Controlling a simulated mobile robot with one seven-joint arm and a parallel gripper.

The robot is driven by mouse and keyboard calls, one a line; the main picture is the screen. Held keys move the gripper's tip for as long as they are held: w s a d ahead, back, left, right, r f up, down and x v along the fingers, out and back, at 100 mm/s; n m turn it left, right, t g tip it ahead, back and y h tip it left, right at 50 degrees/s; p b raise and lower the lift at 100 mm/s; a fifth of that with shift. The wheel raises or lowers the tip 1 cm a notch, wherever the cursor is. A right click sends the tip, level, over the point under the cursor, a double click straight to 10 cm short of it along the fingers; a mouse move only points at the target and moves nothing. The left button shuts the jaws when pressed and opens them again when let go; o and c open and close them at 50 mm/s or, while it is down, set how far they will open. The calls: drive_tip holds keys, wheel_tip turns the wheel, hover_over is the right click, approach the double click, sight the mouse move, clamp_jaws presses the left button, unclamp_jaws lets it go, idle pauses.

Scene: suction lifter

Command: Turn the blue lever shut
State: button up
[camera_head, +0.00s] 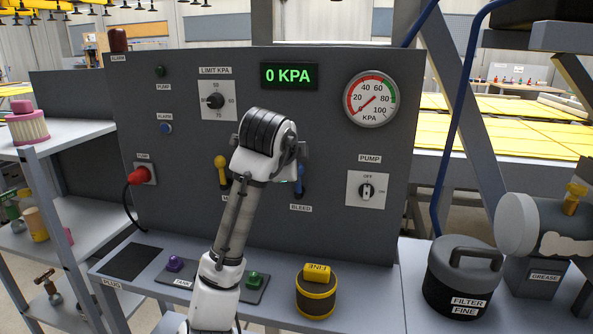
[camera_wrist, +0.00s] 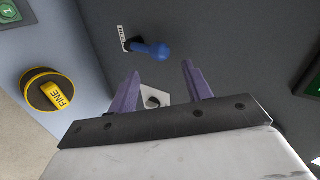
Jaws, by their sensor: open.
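The blue lever (camera_head: 299,184) stands on the grey control panel (camera_head: 330,225) above the BLEED label (camera_head: 301,209). My wrist hides part of its surroundings in the head view. In the wrist view the blue lever (camera_wrist: 152,50) juts from the panel just beyond my fingertips, apart from them. My gripper (camera_wrist: 160,70) is open and empty, its two purple fingers spread. The fingers are hidden behind my wrist in the head view. The display (camera_head: 289,76) reads 0 KPA and the gauge (camera_head: 371,98) points near 0.
A yellow lever (camera_head: 221,168) is left of my wrist. The PUMP knob (camera_head: 367,191) is right of the blue lever; its plate (camera_wrist: 155,97) shows between my fingers. A yellow-black FINE canister (camera_head: 316,294) and a FILTER FINE canister (camera_head: 466,280) stand below the panel.

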drive_tip(key=b+v, duration=0.1)
drive_tip(key=v, duration=0.6)
drive_tip(key=shift+s+r, duration=0.2)
drive_tip(key=shift+a, duration=0.15)
